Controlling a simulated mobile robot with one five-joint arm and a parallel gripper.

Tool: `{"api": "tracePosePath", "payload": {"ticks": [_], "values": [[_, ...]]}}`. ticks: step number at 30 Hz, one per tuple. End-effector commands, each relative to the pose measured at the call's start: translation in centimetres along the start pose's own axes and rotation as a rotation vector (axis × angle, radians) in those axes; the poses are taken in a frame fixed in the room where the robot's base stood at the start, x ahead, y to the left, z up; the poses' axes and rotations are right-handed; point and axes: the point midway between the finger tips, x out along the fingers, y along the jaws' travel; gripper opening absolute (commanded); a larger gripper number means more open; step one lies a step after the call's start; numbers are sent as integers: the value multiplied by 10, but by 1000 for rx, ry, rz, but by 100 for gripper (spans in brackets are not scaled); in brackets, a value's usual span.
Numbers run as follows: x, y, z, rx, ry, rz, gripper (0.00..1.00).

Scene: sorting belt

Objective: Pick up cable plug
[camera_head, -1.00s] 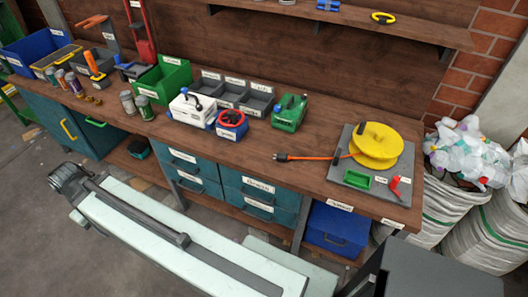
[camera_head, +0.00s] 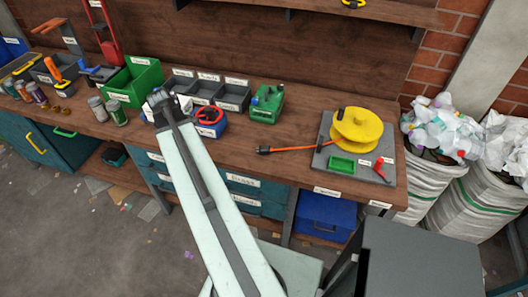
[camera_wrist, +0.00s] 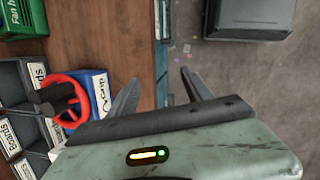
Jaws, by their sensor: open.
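The cable plug (camera_head: 263,150) is a small black plug on the end of an orange cable (camera_head: 295,149). It lies on the wooden workbench (camera_head: 240,172), left of a yellow cable reel (camera_head: 356,128), and is not in the wrist view. My gripper (camera_wrist: 160,82) is open and empty, its two dark fingers spread above the bench's front edge. In the head view my arm's end is by the blue box with the red ring (camera_head: 209,118), well left of the plug; its fingertips are hard to make out there.
A green device (camera_head: 266,103) stands behind and above the plug's left side. Grey bins (camera_head: 233,97) and a green bin (camera_head: 135,80) stand farther left. The reel sits on a grey plate (camera_head: 322,158) with a small green tray (camera_head: 341,163). Bare wood surrounds the plug.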

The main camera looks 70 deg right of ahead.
Motion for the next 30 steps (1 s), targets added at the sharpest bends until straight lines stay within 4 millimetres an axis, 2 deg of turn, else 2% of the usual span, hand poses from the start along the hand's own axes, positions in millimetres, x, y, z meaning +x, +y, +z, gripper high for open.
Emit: {"api": "tracePosePath", "payload": {"ticks": [1, 3, 6, 9, 13, 16, 21, 26, 30], "values": [[15, 30, 42, -10, -33, -11, 58], [30, 56, 96, -49, -75, -27, 58], [46, 78, 156, -94, -118, -54, 58], [54, 87, 191, -124, -141, -73, 58], [56, 89, 204, -138, -149, -81, 58], [62, 88, 203, -139, -149, -81, 58], [84, 86, 204, -139, -148, -80, 58], [85, 86, 206, -140, -148, -80, 58], [104, 85, 207, -139, -148, -80, 58]]}}
